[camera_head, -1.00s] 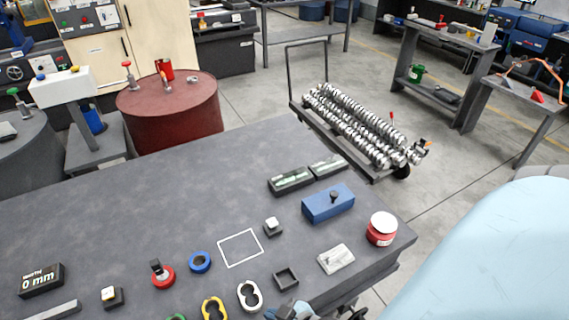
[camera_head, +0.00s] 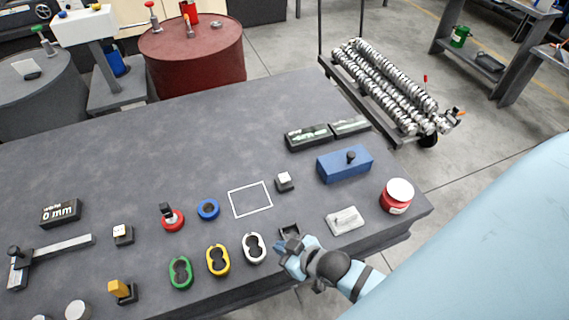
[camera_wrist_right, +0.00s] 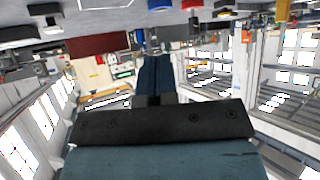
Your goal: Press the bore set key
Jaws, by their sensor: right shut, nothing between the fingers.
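Two small keys with pale caps on dark bases stand on the grey table: one key (camera_head: 284,181) beside the white outlined square, another key (camera_head: 122,234) near the 0 mm display (camera_head: 61,213). I cannot read a label saying which is the bore set key. An orange-topped block (camera_head: 120,288) stands at the front. My right gripper (camera_head: 280,247) is at the front edge, beside a small dark square tray (camera_head: 290,231), in front of the first key and apart from it. In the right wrist view its fingers (camera_wrist_right: 155,72) are together and empty. My left gripper is out of view.
The table's far left middle is clear.

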